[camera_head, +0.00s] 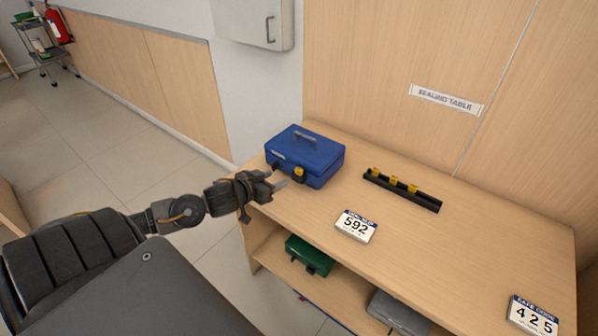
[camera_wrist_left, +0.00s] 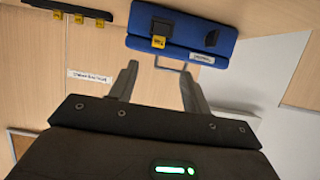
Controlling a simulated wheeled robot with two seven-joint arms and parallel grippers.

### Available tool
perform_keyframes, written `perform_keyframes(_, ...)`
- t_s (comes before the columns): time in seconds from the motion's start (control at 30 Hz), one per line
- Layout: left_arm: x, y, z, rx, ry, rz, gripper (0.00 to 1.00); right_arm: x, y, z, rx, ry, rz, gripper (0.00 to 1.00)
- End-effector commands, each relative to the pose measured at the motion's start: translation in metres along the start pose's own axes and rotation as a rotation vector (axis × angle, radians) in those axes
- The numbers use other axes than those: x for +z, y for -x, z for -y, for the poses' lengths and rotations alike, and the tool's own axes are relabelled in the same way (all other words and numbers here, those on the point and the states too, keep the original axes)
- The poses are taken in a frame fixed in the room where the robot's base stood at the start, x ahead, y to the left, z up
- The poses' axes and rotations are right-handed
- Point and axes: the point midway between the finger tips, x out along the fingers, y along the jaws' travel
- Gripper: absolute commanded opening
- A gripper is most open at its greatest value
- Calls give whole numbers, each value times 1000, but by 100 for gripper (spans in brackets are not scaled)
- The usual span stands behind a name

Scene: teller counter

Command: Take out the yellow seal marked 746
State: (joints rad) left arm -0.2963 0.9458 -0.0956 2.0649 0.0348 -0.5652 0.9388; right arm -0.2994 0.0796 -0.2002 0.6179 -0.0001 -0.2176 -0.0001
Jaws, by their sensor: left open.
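A blue box (camera_head: 310,150) with a top handle stands shut at the back left of the table. A yellow seal (camera_head: 299,173) is on its front latch; it also shows in the left wrist view (camera_wrist_left: 158,42). Three more yellow seals (camera_head: 393,181) stand in a black rack (camera_head: 428,203) to the right of the box. The seals' numbers are too small to read, so I cannot tell which is 746. My left gripper (camera_head: 277,180) is open and empty, in front of the box and left of its seal. Its fingers in the left wrist view (camera_wrist_left: 158,72) point toward the box. My right gripper is not in view.
A card reading 592 (camera_head: 356,226) and a card reading 425 (camera_head: 532,318) stand on the table. A green box (camera_head: 309,255) and a grey box (camera_head: 398,312) are on the shelf below. The tabletop (camera_head: 460,260) between rack and cards is clear. A wall is behind.

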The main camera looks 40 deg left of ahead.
Motion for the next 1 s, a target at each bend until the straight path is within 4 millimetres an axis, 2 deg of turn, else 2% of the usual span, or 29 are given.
perform_keyframes(0.17,0,-10,0,-1,4,-2,48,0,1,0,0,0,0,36)
perform_keyframes(0.43,-1,-48,0,-2,3,-1,48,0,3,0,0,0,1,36)
perform_keyframes(0.77,-1,-61,-1,-1,1,0,48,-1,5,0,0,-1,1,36)
perform_keyframes(1.0,-3,-94,-3,-3,2,0,48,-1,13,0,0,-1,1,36)
